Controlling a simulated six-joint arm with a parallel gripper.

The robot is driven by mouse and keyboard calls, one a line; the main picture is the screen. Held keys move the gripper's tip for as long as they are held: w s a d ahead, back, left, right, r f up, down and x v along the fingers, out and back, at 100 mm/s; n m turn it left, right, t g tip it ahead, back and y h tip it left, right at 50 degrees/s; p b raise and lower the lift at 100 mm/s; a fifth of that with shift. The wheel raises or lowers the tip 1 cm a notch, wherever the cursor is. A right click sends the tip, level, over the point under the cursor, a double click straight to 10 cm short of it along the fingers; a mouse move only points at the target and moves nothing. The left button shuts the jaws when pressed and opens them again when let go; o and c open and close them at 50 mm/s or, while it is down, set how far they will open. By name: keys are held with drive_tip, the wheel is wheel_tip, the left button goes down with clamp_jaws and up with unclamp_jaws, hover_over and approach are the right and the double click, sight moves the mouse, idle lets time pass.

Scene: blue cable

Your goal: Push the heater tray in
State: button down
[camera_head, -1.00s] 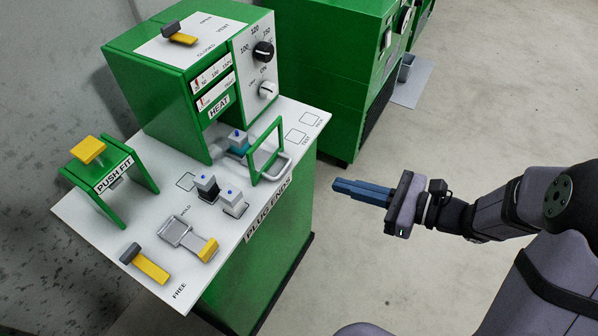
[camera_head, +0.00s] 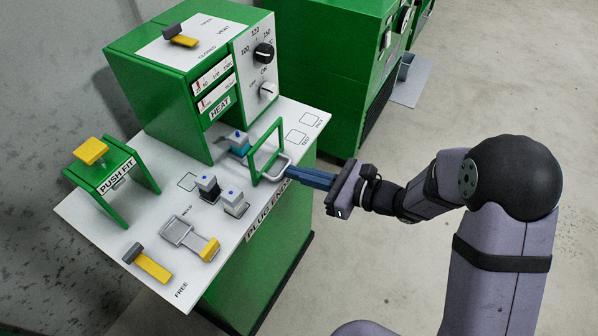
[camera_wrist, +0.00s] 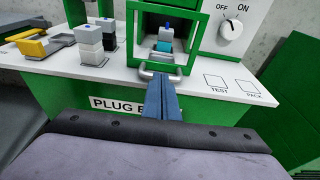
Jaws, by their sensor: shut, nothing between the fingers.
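The heater tray (camera_head: 279,168) sticks out of the green heater box (camera_head: 168,88) marked HEAT, with a grey loop handle at its front and an upright green frame (camera_head: 266,150) above it. A grey block with a blue dot and a teal part (camera_head: 238,142) sits on the tray. In the wrist view, the tray handle (camera_wrist: 161,71) lies just ahead of my gripper (camera_wrist: 159,84). My gripper (camera_head: 291,172) is shut and empty, its blue fingertips at or just in front of the handle; I cannot tell whether they touch.
Two blocks, one black-based (camera_head: 208,188) and one grey (camera_head: 234,203), stand on the white bench top left of the tray. A yellow clamp, a lever and the PUSH FIT press (camera_head: 110,175) are farther left. TEST and PACK squares (camera_head: 298,136) are clear.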

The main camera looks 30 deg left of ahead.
sight(245, 150)
drive_tip(key=b+x, duration=0.1)
drive_tip(key=x, duration=0.2)
drive_tip(key=r+b+x, duration=0.1)
drive_tip(key=x, duration=0.3)
drive_tip(key=r+b+x, duration=0.1)
drive_tip(key=x, duration=0.3)
drive_tip(key=shift+a+r, duration=0.1)
drive_tip(key=shift+a, duration=0.35)
drive_tip(key=shift+a+r+b, duration=0.15)
drive_tip(key=shift+a+b, duration=0.1)
drive_tip(key=shift+b, duration=0.05)
drive_tip(key=shift+r, duration=0.3)
drive_tip(key=shift+a, duration=0.1)
drive_tip(key=shift+w+d, duration=0.1)
drive_tip(key=shift+d, duration=0.55)
drive_tip(key=v, duration=1.3)
drive_tip(key=shift+d+f, duration=0.2)
drive_tip(key=shift+f, duration=0.05)
